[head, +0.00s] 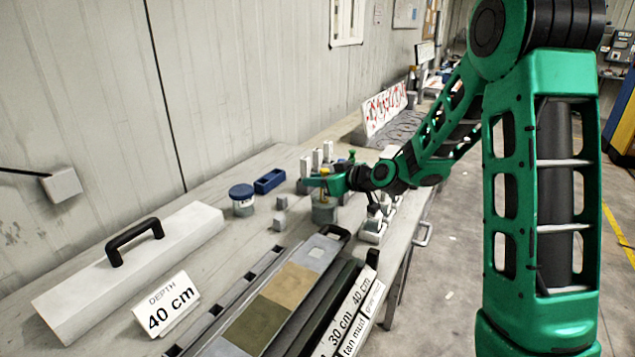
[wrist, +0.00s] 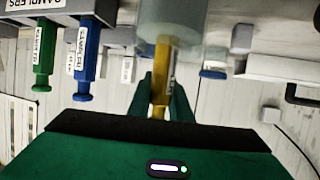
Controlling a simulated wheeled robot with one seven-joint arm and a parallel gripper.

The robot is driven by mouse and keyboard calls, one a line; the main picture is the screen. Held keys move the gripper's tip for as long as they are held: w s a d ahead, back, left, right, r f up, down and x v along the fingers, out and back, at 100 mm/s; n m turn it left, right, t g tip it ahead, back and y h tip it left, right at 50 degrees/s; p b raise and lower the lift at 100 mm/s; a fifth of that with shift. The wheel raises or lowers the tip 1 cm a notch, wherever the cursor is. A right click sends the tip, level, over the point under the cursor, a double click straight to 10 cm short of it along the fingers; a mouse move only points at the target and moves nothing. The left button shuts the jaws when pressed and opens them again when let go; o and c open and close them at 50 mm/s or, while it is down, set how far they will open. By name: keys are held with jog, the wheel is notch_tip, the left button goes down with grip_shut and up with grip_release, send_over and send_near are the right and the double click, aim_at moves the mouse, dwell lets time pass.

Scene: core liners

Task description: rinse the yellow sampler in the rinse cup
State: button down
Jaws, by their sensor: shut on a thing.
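The yellow sampler (wrist: 161,80) is held between the fingers of my gripper (wrist: 166,100), which is shut on it. In the wrist view its far end runs to a pale, translucent cup (wrist: 172,22), which looks like the rinse cup, and shows against its wall. In the head view my gripper (head: 325,182) is directly above this cup (head: 323,212) on the bench, with a bit of yellow (head: 323,171) showing at the fingers. The cup looks upright. How deep the sampler's tip sits in it I cannot tell.
Green (wrist: 44,55) and blue (wrist: 87,60) samplers stand in a labelled holder beside my gripper. A blue-lidded jar (head: 242,202), a blue tray (head: 269,181) and small grey blocks (head: 279,222) are left of the cup. The core liner (head: 290,285) lies in front.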

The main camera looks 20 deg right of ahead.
jog(key=shift+r, duration=0.5)
jog(key=shift+f, duration=0.1)
jog(key=shift+f, duration=0.65)
jog(key=shift+r, duration=0.75)
jog(key=shift+f, duration=0.1)
jog(key=shift+f, duration=0.65)
